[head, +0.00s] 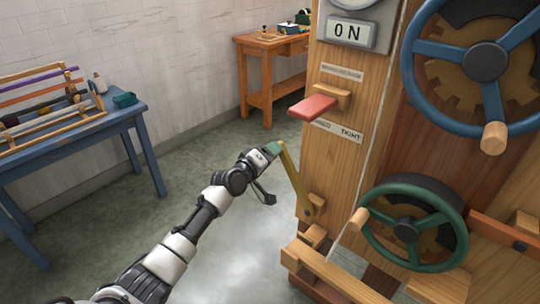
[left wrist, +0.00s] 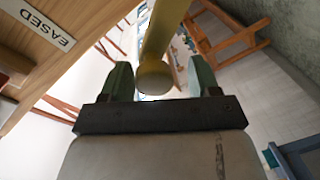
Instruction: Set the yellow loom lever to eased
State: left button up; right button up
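The yellow lever (head: 291,172) is a flat bar pivoted low on the wooden loom post. It slants up and left from its pivot. My left gripper (head: 273,150) is at its upper end. In the left wrist view the lever (left wrist: 155,75) runs between the two green fingertips of my left gripper (left wrist: 161,80), with gaps showing on both sides, so the fingers are open around it. A plate reading EASED (left wrist: 42,27) shows in that view. A plate reading TIGHT (head: 350,133) is on the post in the head view. My right gripper is not in view.
A red-handled lever (head: 313,108) juts from the post above the yellow one. A blue wheel (head: 423,48) and a green wheel (head: 375,201) are at the right. A blue table (head: 127,112) stands left, an orange bench (head: 258,98) behind. Floor is clear between them.

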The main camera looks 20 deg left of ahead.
pick_arm(q)
jog(key=shift+r, duration=0.1)
jog(key=f+p+v, duration=0.1)
jog(key=v, duration=0.9)
jog(key=shift+s+r, duration=0.4)
jog(key=shift+r, duration=0.1)
jog(key=shift+a, duration=0.1)
